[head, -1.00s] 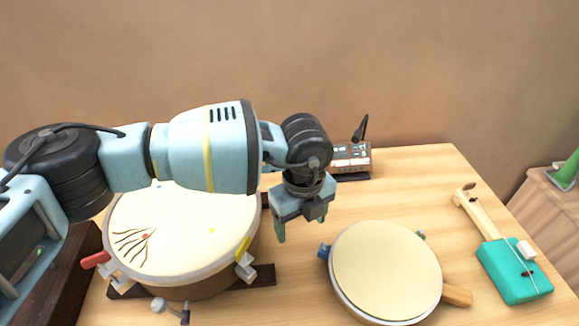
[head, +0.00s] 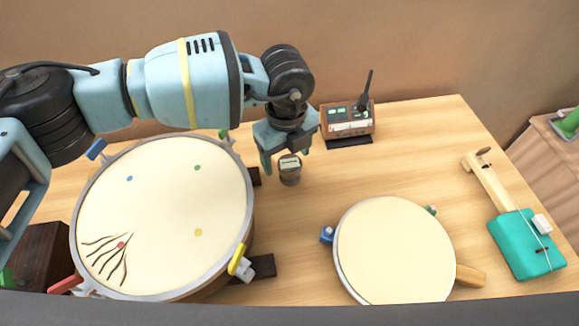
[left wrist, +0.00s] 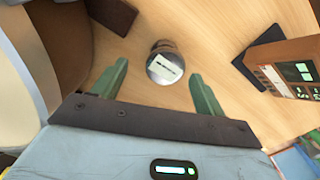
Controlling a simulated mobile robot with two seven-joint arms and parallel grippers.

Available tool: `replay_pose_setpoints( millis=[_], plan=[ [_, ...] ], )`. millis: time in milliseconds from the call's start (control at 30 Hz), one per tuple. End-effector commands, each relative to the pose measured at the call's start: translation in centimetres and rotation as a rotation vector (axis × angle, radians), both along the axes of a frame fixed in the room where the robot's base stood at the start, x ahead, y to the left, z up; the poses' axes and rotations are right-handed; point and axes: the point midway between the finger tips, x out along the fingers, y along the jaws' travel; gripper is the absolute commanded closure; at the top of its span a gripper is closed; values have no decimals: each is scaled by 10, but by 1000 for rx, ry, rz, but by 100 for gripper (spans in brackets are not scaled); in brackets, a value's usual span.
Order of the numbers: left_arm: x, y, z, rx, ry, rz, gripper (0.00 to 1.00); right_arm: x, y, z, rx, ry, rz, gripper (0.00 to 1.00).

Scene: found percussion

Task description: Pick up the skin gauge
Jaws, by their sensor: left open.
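The skin gauge (head: 289,171) appears to be the small dark round canister with a pale marked top. It stands on the table between the two drums, and it also shows in the left wrist view (left wrist: 164,66). My left gripper (head: 286,157) is open and points down at the gauge. In the left wrist view, the green fingers of the gripper (left wrist: 158,72) stand on either side of the gauge, with its top in the gap between them. I cannot tell how far above it the fingertips are. My right gripper is not in view.
A large drum (head: 165,215) with coloured dots stands close on the left. A smaller drum with a handle (head: 395,250) is at the front right. A box with displays and a dark rod (head: 348,118) stands behind. A teal stringed instrument (head: 525,245) lies far right.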

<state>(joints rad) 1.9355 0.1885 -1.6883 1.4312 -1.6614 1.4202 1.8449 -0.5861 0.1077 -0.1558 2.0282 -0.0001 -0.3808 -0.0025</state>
Motion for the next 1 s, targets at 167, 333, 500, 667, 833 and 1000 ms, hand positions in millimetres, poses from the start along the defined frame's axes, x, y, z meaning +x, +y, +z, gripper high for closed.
replay_pose_setpoints(
  millis=[167,333,500,667,833,1000],
  plan=[
    [1,-1,-6,-2,-1,0,28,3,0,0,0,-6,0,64],
    [0,-3,-15,1,1,0,28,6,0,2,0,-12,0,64],
    [2,-7,-38,0,1,1,28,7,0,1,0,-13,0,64],
    [2,-7,-56,-1,0,0,28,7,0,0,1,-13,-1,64],
    [3,-6,-58,-1,-1,0,28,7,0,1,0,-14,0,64],
    [3,-6,-57,-1,-1,0,42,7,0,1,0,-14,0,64]
  ],
)
